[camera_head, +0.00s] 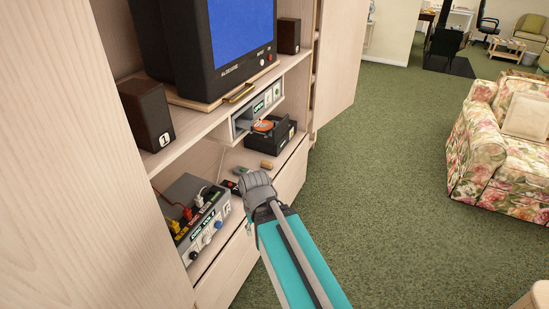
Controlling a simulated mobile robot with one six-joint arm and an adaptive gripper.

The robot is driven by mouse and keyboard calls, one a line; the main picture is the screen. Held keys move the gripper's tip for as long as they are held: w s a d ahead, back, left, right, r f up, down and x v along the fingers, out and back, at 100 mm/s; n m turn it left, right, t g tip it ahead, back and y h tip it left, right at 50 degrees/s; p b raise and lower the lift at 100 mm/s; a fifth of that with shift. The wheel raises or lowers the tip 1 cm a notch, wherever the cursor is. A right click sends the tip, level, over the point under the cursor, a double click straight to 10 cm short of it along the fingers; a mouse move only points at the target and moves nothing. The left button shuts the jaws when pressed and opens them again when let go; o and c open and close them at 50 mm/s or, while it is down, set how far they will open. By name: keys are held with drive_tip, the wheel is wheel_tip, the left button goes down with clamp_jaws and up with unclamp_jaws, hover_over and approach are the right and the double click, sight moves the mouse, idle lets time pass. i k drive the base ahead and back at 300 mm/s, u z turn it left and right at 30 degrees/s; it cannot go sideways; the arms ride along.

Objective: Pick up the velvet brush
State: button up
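A small tan block (267,164), which may be the velvet brush, lies on the lower shelf of the cabinet, in front of the record player; its details are too small to be sure. My gripper (256,181) is at the front edge of this shelf, nearer to me than both pieces. Its fingers point away and are mostly hidden by its own body, so its opening does not show.
A record player (271,138) with an orange-centred disc stands behind the tan block. A grey box with knobs and cables (201,222) stands to the left. A television (228,45) and speakers (147,114) are above. Open green carpet (390,200) lies right, before a floral sofa (500,150).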

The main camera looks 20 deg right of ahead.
sight(265, 165)
drive_tip(key=z, duration=0.4)
drive_tip(key=i, duration=1.35)
drive_tip(key=z, duration=0.55)
